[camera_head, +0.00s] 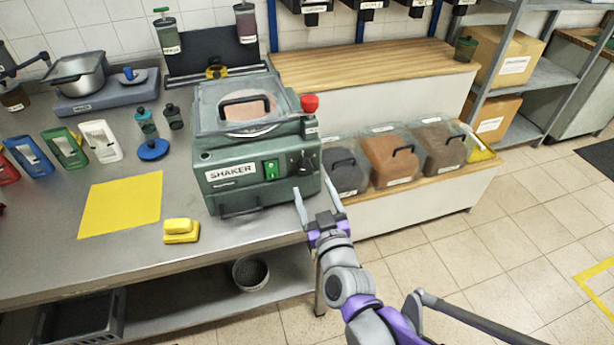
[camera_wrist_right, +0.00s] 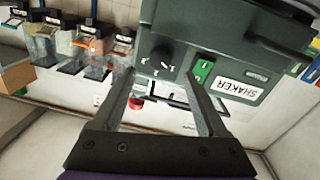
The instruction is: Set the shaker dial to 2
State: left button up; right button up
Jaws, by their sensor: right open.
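The green shaker (camera_head: 226,180) stands at the right end of the steel bench, its front label facing me. Its black dial (camera_head: 304,163) is at the right of the front face, beside a lit green switch (camera_head: 271,169). In the right wrist view the dial (camera_wrist_right: 160,62) shows beyond the fingertips; its setting is too small to read. My right gripper (camera_head: 316,189) is open and empty, just in front of and a little below the dial. In the right wrist view its fingers (camera_wrist_right: 158,74) frame the dial from either side, apparently without contact. My left gripper is out of view.
A red knob (camera_head: 309,103) sticks up at the shaker's right side. Clear bins (camera_head: 391,160) stand on a low wooden shelf to the right. A yellow block (camera_head: 181,230) and a yellow mat (camera_head: 120,204) lie on the bench at left. The floor at right is free.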

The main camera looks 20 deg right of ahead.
aim_at(306, 170)
jog(key=w, duration=0.6)
jog(key=shift+w+b, duration=0.15)
jog(key=shift+b, duration=0.15)
jog(key=shift+c, duration=0.2)
grip_shut()
